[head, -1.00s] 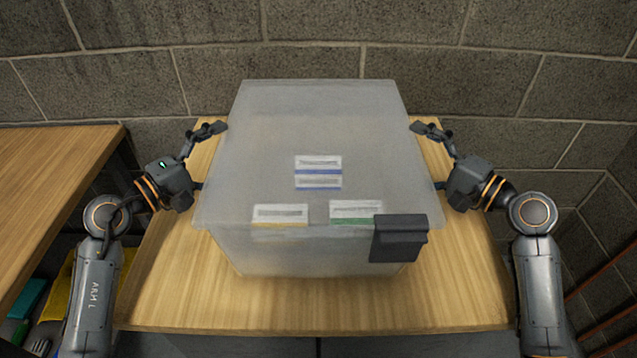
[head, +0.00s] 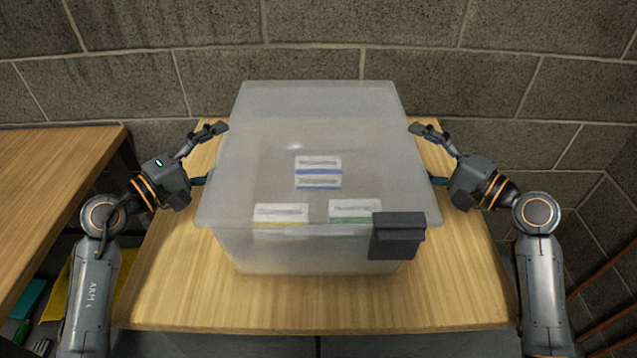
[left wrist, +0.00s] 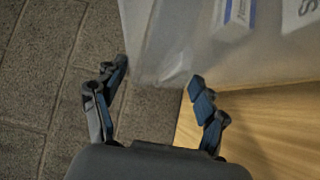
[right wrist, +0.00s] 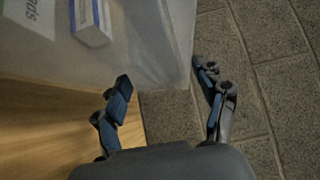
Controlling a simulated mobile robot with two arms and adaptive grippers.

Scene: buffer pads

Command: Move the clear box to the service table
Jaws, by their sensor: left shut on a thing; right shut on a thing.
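My left gripper (head: 220,150) is shut on the box's left side. In the left wrist view the box corner (left wrist: 165,62) lies between its fingers (left wrist: 158,78). My right gripper (head: 420,152) is shut on the right side, with the corner (right wrist: 165,68) between its fingers (right wrist: 165,78). Neither table is marked as the service table.
Another wooden table (head: 55,185) stands at the left, with a narrow gap between the two. Below it, at lower left, are a teal item (head: 28,298) and a yellow item (head: 56,296). A block wall (head: 310,40) is close behind. Reddish pipes (head: 600,285) run at lower right.

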